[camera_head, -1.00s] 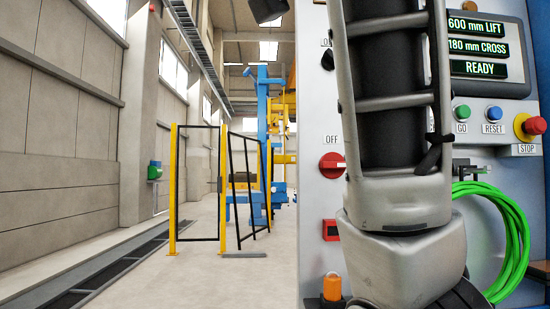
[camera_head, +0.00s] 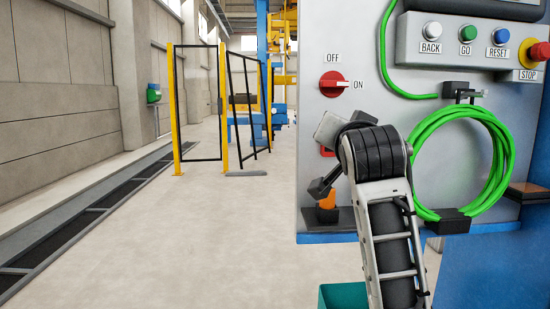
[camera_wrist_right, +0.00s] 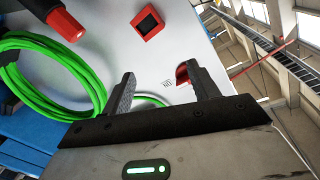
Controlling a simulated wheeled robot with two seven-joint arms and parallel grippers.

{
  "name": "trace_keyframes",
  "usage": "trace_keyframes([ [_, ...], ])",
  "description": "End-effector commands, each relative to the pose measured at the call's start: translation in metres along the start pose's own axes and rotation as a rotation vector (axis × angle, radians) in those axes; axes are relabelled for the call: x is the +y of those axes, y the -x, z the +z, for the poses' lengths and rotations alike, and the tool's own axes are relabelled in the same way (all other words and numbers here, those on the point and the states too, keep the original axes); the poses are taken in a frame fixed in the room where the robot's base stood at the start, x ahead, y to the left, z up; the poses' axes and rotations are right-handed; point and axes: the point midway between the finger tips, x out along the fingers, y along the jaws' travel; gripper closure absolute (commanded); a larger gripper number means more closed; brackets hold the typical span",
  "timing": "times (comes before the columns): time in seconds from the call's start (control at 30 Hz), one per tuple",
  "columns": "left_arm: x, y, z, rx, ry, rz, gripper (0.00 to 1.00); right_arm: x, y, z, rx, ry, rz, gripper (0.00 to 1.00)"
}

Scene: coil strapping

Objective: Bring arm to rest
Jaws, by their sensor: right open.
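My right arm (camera_head: 388,220) rises from the bottom of the head view in front of a grey control panel (camera_head: 330,30), its wrist bent over at the top. My left gripper is not in view.
A coiled green hose (camera_head: 498,140) hangs on the panel, right of my arm. A row of buttons (camera_head: 466,33) is above it. A teal bin (camera_head: 340,297) stands low beside my arm. Yellow-posted fencing (camera_head: 175,110) stands further back. The floor (camera_head: 220,240) at left is clear.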

Motion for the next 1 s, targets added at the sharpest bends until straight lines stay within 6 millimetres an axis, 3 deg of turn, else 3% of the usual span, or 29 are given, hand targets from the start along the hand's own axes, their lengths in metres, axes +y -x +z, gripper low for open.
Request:
trace_keyframes([
  [0.03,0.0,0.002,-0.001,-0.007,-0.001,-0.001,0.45,0.022,-0.007,0.039,-0.05,0.041,0.006,0.4],
  [0.17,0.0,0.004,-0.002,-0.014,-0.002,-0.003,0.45,0.07,-0.005,0.126,-0.149,0.138,-0.01,0.4],
  [0.27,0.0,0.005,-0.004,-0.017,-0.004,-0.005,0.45,0.106,0.013,0.192,-0.228,0.206,-0.03,0.4],
  [0.37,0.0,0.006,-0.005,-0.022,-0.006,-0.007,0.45,0.139,0.044,0.252,-0.307,0.267,-0.056,0.4],
  [0.5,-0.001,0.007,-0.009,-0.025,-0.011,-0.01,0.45,0.18,0.107,0.324,-0.417,0.337,-0.102,0.4],
  [0.63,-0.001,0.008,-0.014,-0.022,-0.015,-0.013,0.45,0.209,0.177,0.372,-0.512,0.382,-0.148,0.4],
  [0.8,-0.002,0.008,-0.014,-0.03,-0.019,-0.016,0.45,0.229,0.254,0.403,-0.599,0.41,-0.196,0.4],
  [0.9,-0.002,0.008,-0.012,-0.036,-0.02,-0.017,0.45,0.234,0.28,0.409,-0.625,0.416,-0.213,0.4],
  [1.0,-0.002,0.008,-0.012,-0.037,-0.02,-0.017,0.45,0.236,0.292,0.412,-0.637,0.417,-0.22,0.4],
])
